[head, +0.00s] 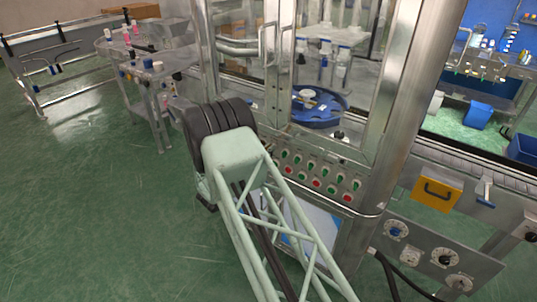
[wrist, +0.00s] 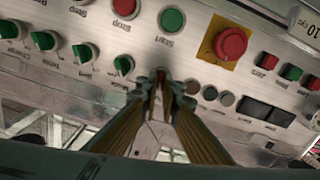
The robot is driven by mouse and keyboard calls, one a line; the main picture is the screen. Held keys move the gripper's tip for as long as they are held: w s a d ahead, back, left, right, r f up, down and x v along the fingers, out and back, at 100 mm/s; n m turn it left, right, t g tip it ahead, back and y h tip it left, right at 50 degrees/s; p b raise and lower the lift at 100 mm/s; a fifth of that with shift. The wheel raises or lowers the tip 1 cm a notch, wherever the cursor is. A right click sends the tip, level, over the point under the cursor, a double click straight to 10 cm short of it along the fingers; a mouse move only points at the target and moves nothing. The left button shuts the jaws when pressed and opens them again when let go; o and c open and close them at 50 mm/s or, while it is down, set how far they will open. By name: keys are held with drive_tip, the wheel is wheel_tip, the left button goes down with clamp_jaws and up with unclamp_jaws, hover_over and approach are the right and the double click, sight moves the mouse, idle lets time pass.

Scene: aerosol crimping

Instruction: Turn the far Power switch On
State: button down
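In the wrist view a metal control panel (wrist: 98,62) shows upside down, with a row of green selector knobs (wrist: 123,65) on the left. I cannot read which control is marked Power. My gripper (wrist: 164,82) points at the panel, its fingertips close together just right of the last green knob. A small dark red thing (wrist: 161,77) shows between the tips. I cannot tell whether they touch it. In the head view my arm hides the gripper.
A red emergency stop (wrist: 230,43) on a yellow plate, a green button (wrist: 172,20) and grey round fittings (wrist: 210,93) are near the fingers. In the head view, a framed machine holds a blue turntable (head: 318,108) above a button panel (head: 318,178). Green floor is clear at left.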

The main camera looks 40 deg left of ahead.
drive_tip(key=shift+d+m+b, duration=0.2)
drive_tip(key=shift+m+b, duration=3.05)
drive_tip(key=shift+m, duration=0.75)
drive_tip(key=c, duration=2.9)
unclamp_jaws()
drive_tip(key=shift+o, duration=0.2)
drive_tip(key=shift+s, duration=0.15)
drive_tip(key=s, duration=1.1)
drive_tip(key=shift+s+d, duration=0.35)
